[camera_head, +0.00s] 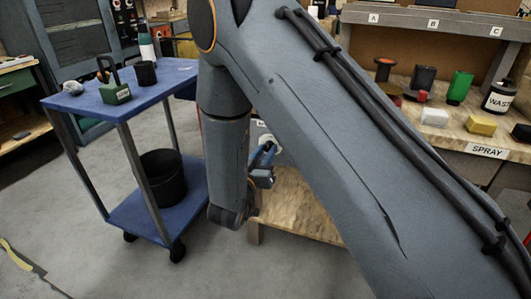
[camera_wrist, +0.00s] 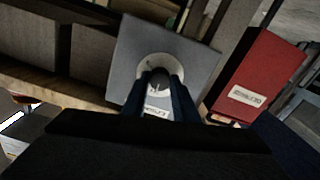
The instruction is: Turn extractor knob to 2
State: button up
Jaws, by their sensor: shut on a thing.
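The extractor knob (camera_wrist: 160,74) is small and dark, on a round white dial (camera_wrist: 146,67) set in a grey panel (camera_wrist: 198,62). A small white label (camera_wrist: 155,111) sits low on the panel. My gripper (camera_wrist: 161,79) is shut on the knob, with one finger at each side. The fingers hide part of the dial, and I cannot read its marks or the knob's setting. In the head view my gripper (camera_head: 263,162) is small beside the wooden bench, and my arm hides most of the panel.
A red box (camera_wrist: 262,72) with a white label stands right of the panel in the wrist view. In the head view a blue cart (camera_head: 140,85) with a black bin (camera_head: 163,178) stands left.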

jog(key=shift+m, duration=0.3)
jog(key=m, duration=0.3)
jog(key=shift+m+p, duration=0.3)
jog(key=m, duration=0.3)
jog(key=shift+m, duration=0.3)
jog(key=m, duration=0.4)
jog(key=shift+a+m, duration=0.1)
jog(key=shift+m, duration=1.9)
jog(key=o, duration=1.1)
jog(key=shift+s, duration=0.15)
